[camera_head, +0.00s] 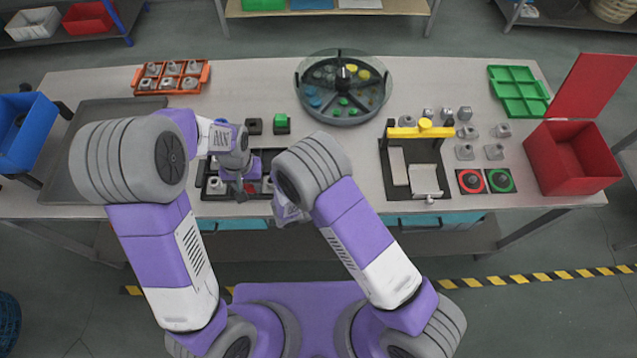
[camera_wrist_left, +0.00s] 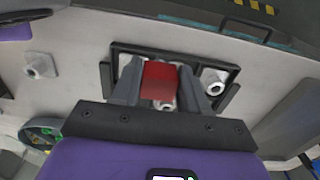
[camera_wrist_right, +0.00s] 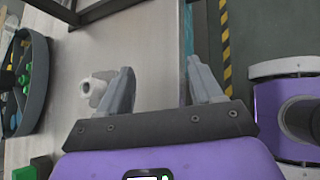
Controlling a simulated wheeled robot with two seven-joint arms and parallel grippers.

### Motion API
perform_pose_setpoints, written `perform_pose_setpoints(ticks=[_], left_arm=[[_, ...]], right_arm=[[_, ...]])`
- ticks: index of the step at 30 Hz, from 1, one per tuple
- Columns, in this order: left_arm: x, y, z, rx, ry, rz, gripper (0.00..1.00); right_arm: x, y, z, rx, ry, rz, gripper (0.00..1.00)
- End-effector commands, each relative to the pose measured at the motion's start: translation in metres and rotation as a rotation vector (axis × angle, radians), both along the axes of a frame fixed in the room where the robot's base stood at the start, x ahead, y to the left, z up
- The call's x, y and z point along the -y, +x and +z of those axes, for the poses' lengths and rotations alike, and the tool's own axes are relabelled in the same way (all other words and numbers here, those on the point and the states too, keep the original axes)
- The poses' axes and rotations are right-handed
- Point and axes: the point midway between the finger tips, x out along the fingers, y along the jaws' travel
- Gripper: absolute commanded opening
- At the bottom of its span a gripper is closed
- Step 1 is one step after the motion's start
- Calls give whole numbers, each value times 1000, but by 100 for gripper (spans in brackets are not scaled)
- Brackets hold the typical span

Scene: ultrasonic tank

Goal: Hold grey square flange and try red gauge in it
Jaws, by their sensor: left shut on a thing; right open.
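My left gripper (camera_head: 243,192) is shut on the red gauge (camera_wrist_left: 160,80), a red block between its fingers in the left wrist view. In the head view only a small red bit of the gauge (camera_head: 249,189) shows. It is over the black tray (camera_wrist_left: 118,58); a grey part shows partly behind it. A grey flange (camera_wrist_left: 40,66) lies on the table outside the tray. A grey flange, seemingly the same one, shows in the right wrist view (camera_wrist_right: 97,88), beside one finger. My right gripper (camera_wrist_right: 160,85) is open and empty; its fingertips are hardly visible in the head view (camera_head: 284,212).
Another grey piece (camera_wrist_left: 214,80) sits in the tray. Behind it stand a black block (camera_head: 254,126) and a green-topped one (camera_head: 282,124). A round divided dish (camera_head: 344,88) is at the back, a yellow-barred fixture (camera_head: 418,165) and red bin (camera_head: 571,158) at the right.

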Motion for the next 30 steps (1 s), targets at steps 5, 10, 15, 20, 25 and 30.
perform_pose_setpoints(ticks=[5,10,15,20,25,30], left_arm=[[0,0,0,0,0,0,13],[0,0,0,0,0,0,13],[0,0,0,0,0,0,13],[0,0,0,0,0,0,13],[0,0,0,0,0,0,13],[0,0,0,0,0,0,13]], right_arm=[[-35,33,15,-74,-218,328,65],[-59,50,27,-117,-372,503,65],[-65,58,31,-134,-431,558,65],[-52,70,23,-137,-432,559,65],[-30,91,11,-138,-432,556,65],[-9,111,-1,-137,-429,556,65]])
